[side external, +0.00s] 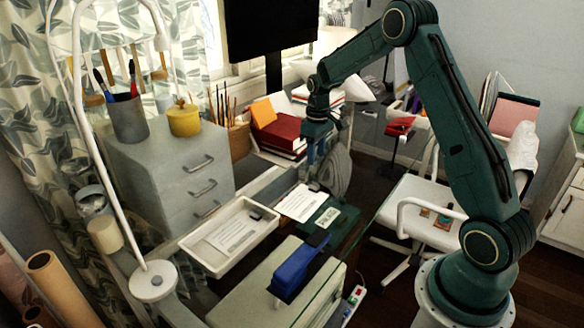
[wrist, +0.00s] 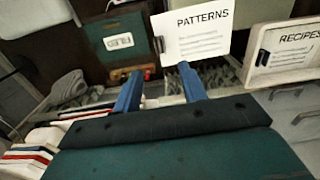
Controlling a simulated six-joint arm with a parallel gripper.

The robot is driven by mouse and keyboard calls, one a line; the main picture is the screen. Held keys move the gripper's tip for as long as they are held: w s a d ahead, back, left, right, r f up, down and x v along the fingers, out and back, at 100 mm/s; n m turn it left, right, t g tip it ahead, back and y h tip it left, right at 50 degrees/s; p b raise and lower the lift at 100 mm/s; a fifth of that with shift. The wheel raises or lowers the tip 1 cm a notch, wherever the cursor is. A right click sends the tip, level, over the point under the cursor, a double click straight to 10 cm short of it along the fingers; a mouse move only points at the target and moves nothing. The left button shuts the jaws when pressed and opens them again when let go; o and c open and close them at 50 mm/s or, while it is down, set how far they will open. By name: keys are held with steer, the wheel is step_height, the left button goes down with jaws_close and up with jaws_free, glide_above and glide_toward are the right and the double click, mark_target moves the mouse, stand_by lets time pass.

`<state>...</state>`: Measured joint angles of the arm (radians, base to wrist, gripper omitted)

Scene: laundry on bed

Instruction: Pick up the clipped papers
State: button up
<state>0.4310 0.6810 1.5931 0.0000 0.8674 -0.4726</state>
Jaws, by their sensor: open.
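A white sheet headed "PATTERNS" (wrist: 200,42) with a dark clip (wrist: 158,44) on its edge lies flat near the top middle of the wrist view. In the side view this clipped sheet (side external: 298,204) lies between the tray and the green folder. A second clipped sheet, headed "RECIPES" (wrist: 290,48), lies in the white tray (side external: 192,243); it also shows in the side view (side external: 232,237). My gripper (side external: 318,158) is open and empty, with blue fingers. It is above and behind the PATTERNS sheet in the side view, apart from it. The fingers also show in the wrist view (wrist: 160,78).
A box (side external: 255,285) with a blue object (side external: 297,268) stands in front. Grey drawers (side external: 165,175) and red books (side external: 280,134) stand behind. A white lamp (side external: 152,281) stands at left.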

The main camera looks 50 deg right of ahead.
glide_above(314, 188)
steer(key=shift+w+d+f, duration=0.1)
steer(key=shift+d+f, duration=0.1)
steer(key=shift+f, duration=1.1)
steer(key=shift+w+d+f, duration=0.1)
steer(key=shift+d+f, duration=0.1)
steer(key=shift+f, duration=1.05)
steer(key=shift+f, duration=2.6)
jaws_close()
